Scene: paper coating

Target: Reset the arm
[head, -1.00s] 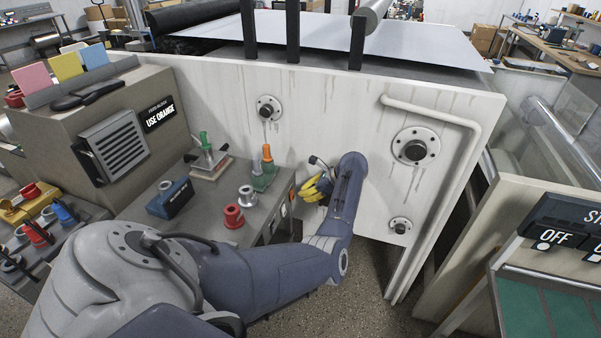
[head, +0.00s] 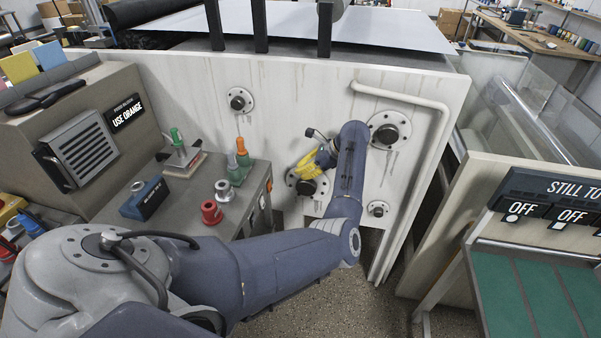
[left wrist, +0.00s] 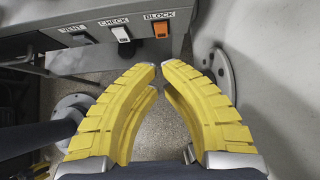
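My left gripper (head: 309,164) has yellow fingers and hangs in front of the pale machine panel (head: 290,115), beside a round flange fitting (head: 307,186) that it partly covers. In the left wrist view, the two yellow fingers of the left gripper (left wrist: 159,68) curve together until their tips almost meet, with a thin gap and nothing held between them. The fingertips show below a grey edge with an orange BLOCK switch (left wrist: 161,30) and a white CHECK switch (left wrist: 121,34). My right gripper is not in view.
A grey bench (head: 180,220) left of the gripper carries a red knob fitting (head: 211,212), a blue block (head: 144,198) and green- and orange-handled tools. A pipe (head: 400,98) runs along the panel's right side. A switch board with OFF labels (head: 545,207) stands at the right.

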